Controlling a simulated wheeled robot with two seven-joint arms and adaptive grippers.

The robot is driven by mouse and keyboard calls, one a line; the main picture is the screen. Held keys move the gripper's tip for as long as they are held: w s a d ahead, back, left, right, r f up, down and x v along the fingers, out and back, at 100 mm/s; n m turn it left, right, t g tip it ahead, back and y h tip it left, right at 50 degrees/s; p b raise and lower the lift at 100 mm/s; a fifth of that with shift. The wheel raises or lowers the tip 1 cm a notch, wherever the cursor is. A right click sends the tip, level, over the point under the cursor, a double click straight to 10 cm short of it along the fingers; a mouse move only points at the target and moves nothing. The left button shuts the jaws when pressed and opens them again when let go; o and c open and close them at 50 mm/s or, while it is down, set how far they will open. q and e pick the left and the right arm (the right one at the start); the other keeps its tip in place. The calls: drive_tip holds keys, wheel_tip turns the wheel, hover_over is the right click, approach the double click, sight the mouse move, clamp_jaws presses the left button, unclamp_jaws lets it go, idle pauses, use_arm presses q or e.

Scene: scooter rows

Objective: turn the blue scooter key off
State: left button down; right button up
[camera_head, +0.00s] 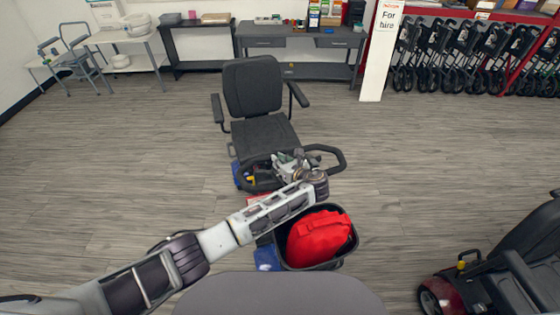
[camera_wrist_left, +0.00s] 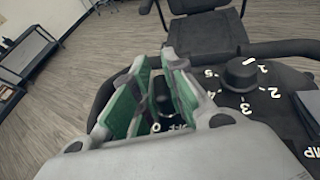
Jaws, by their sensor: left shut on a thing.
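The blue scooter (camera_head: 242,174) stands ahead of me; its black seat (camera_head: 262,105) faces me, and blue body parts show low down. My left gripper (camera_head: 288,163) is over its control panel, between the handlebar loops. In the left wrist view, the green-padded fingers of the left gripper (camera_wrist_left: 163,68) are shut around a small dark key (camera_wrist_left: 163,100) at the panel. White lettering beside it is partly covered by the fingers. The key's exact angle is hard to tell. A numbered speed dial (camera_wrist_left: 240,73) sits to the right. My right gripper is not in view.
A black basket (camera_head: 347,250) holding a red bag (camera_head: 318,238) is at the scooter's front, under my left arm. A dark red scooter (camera_head: 440,296) stands at lower right. Grey workbenches (camera_head: 345,40) and a rack of folded walkers are at the back. Open floor lies left.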

use_arm(q)
drive_tip(key=shift+n+g+y, duration=0.8)
drive_tip(key=shift+n+y, duration=0.1)
drive_tip(key=shift+y, duration=0.1)
drive_tip(key=shift+n+g+y+b, duration=0.4)
drive_tip(key=shift+n+y+b, duration=0.1)
drive_tip(key=c, duration=1.4)
unclamp_jaws()
drive_tip(key=shift+c, duration=0.2)
drive_tip(key=shift+r, duration=0.2)
drive_tip(key=shift+r, duration=4.8)
